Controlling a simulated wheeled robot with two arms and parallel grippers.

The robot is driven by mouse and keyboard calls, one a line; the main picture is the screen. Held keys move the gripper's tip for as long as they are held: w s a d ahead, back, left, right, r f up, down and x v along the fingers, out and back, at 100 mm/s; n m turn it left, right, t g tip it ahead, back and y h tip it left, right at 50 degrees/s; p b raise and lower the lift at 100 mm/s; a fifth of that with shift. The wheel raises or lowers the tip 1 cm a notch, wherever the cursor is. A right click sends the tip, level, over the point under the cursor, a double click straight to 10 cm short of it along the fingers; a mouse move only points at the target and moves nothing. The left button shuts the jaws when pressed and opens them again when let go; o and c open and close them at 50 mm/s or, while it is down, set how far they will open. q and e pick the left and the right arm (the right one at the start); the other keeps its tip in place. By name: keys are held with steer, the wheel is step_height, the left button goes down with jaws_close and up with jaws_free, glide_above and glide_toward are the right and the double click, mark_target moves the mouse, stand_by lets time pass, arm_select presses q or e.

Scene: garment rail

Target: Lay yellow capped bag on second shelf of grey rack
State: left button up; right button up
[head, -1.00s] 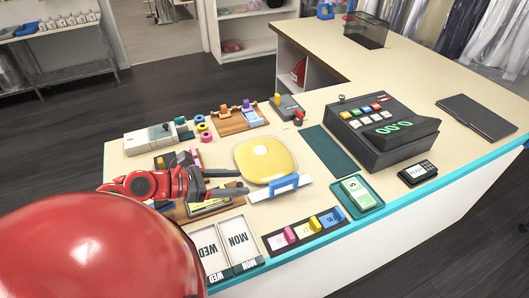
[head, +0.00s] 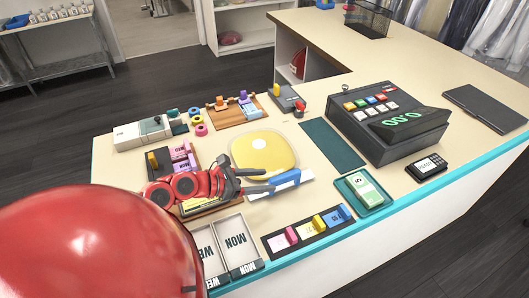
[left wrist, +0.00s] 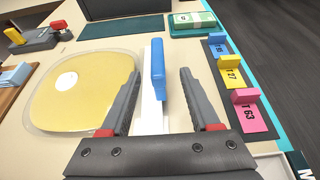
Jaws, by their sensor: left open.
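A flat, rounded yellow bag (head: 264,152) with a white round cap lies on the counter. In the left wrist view the bag (left wrist: 85,95) is left of my fingers. My left gripper (head: 278,179) is open beside the bag's near edge. In the left wrist view its fingers (left wrist: 160,74) stand on either side of a white strip with a blue handle (left wrist: 158,70); I cannot tell whether they touch it. A grey metal rack (head: 60,70), with small bottles on top, stands at the far upper left. My right gripper is not in view.
The counter (head: 300,210) also holds a black cash register (head: 385,125), a green tray with banknotes (head: 363,190), numbered tags on a dark strip (head: 308,232), and WED and MON boards (head: 235,242). Dark open floor (head: 170,85) separates the counter from the rack.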

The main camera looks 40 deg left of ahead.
mark_target(285, 179)
arm_select(q)
steer(key=x, duration=0.2)
steer(key=shift+w+d+f, duration=0.15)
steer(key=shift+w, duration=0.1)
steer(key=shift+w+d+f+p, duration=0.15)
steer(key=shift+w+d+p, duration=0.1)
steer(key=shift+w+p, duration=0.1)
steer(key=p+x, duration=0.1)
steer(key=x, duration=0.1)
steer(key=p+x, duration=0.1)
steer(key=x, duration=0.1)
steer(key=shift+w+a+f, duration=0.1)
steer(key=shift+w+f, duration=0.2)
steer(key=shift+f, duration=0.05)
steer(key=shift+w+f, duration=0.15)
steer(key=shift+f, duration=0.05)
jaws_close()
stand_by(0.5)
